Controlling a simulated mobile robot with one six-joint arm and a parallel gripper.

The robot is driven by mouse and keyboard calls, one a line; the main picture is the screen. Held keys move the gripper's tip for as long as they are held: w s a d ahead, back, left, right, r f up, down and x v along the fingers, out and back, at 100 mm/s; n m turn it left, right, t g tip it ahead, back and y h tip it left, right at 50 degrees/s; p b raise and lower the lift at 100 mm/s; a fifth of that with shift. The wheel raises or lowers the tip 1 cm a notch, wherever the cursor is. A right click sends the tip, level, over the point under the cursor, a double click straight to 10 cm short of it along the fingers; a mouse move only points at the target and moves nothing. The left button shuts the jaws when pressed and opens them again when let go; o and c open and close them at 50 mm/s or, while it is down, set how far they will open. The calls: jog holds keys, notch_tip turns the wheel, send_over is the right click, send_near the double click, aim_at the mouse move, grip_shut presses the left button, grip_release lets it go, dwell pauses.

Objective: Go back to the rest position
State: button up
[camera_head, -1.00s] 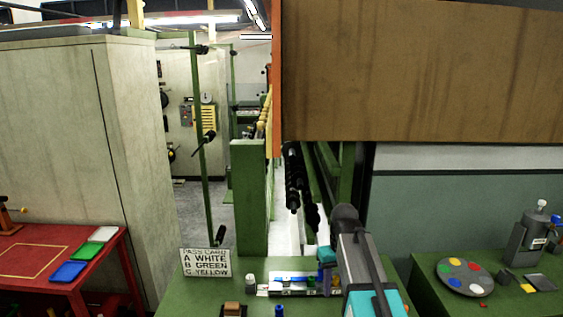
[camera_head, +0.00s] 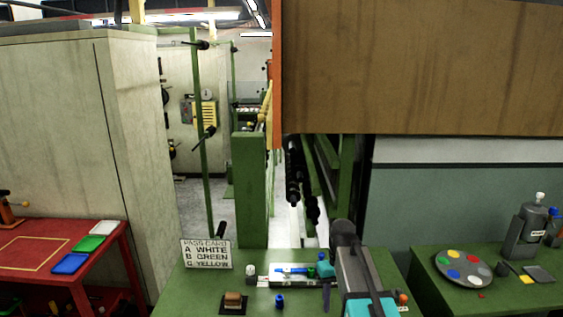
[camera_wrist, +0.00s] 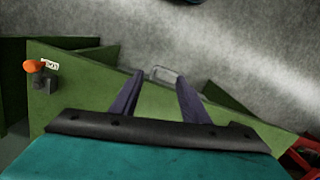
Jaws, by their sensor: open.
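My gripper (camera_wrist: 158,95) shows in the wrist view with its two dark fingers spread apart and nothing between them. Below the fingers in that view lies a green table top (camera_wrist: 95,85), with grey floor past its edge. In the head view my arm reaches over the right part of the green table (camera_head: 205,290). The fingers are mostly hidden there behind my own arm.
A pass card sign (camera_head: 206,254), a tray (camera_head: 290,281) with coloured items, a blue piece (camera_head: 280,301) and a brown block (camera_head: 233,299) stand on the table. A red table (camera_head: 90,265) is left. A palette disc (camera_head: 463,270) lies right. A tall cabinet (camera_head: 60,130) stands left.

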jog(key=s+f+g+b, duration=0.1)
jog(key=s+f+b, duration=0.1)
jog(key=s+f, duration=0.6)
jog(key=s+f+g+b, duration=0.2)
jog(key=s+f, duration=0.1)
jog(key=f, duration=0.9)
jog(key=s+f+g+b, duration=0.1)
jog(key=s+f+b, duration=0.2)
jog(key=s+f, duration=0.5)
jog(key=s+f+m+b, duration=0.2)
jog(key=s+f+b, duration=0.2)
jog(key=s+f, duration=1.4)
jog(key=shift+s+f+m+g, duration=0.2)
jog(key=shift+f+m+g, duration=0.15)
jog(key=shift+f, duration=1.7)
